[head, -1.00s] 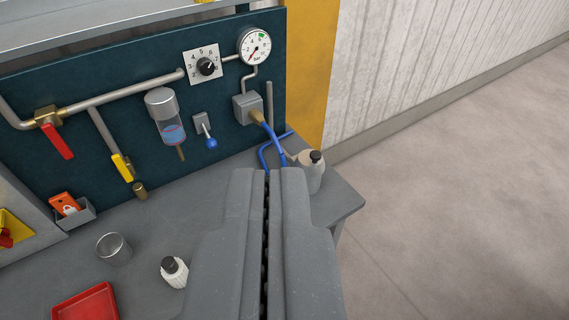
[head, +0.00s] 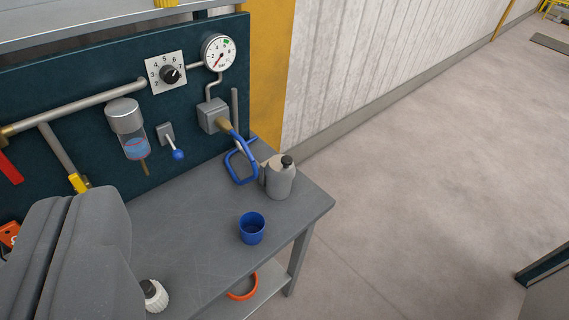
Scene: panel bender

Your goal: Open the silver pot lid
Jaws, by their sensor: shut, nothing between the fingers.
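A pot with a silver cap (head: 125,116) and a clear bowl holding blue liquid hangs upright on the dark panel at the upper left. Its cap looks seated on the bowl. I cannot tell whether this is the silver pot of the task. My gripper (head: 72,200) is a large grey shape at the lower left, shut and empty. In the picture it lies below and left of the silver-capped pot, apart from it. It hides part of the bench and the panel's lower left.
A gauge (head: 219,52), a dial (head: 170,73) and a blue-knobbed lever (head: 177,154) are on the panel.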

